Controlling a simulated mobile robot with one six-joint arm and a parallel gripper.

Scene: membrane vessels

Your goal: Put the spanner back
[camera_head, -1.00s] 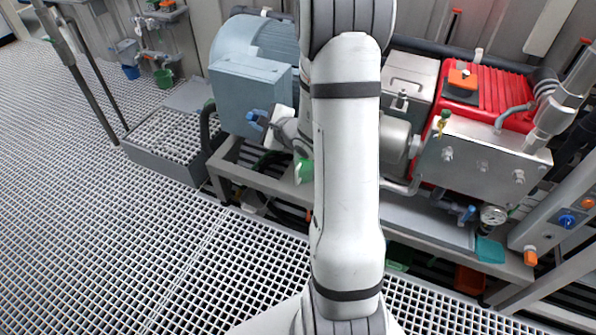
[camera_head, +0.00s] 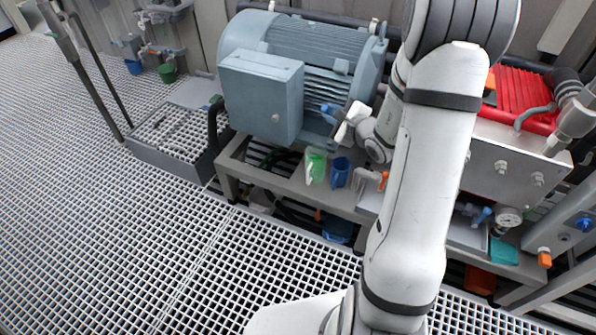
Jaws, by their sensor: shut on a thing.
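My gripper (camera_head: 338,120) is at the end of my white arm, in front of the blue-grey motor. It is shut on a small blue thing (camera_head: 328,112), which I take to be the spanner. The spanner is small in view and partly hidden by the gripper, so its full shape does not show. The gripper is just right of the motor's terminal box. I cannot tell whether the spanner touches the motor.
A green cup (camera_head: 315,165) and a blue cup (camera_head: 340,171) are below the gripper. Red machinery (camera_head: 525,95) is at right.

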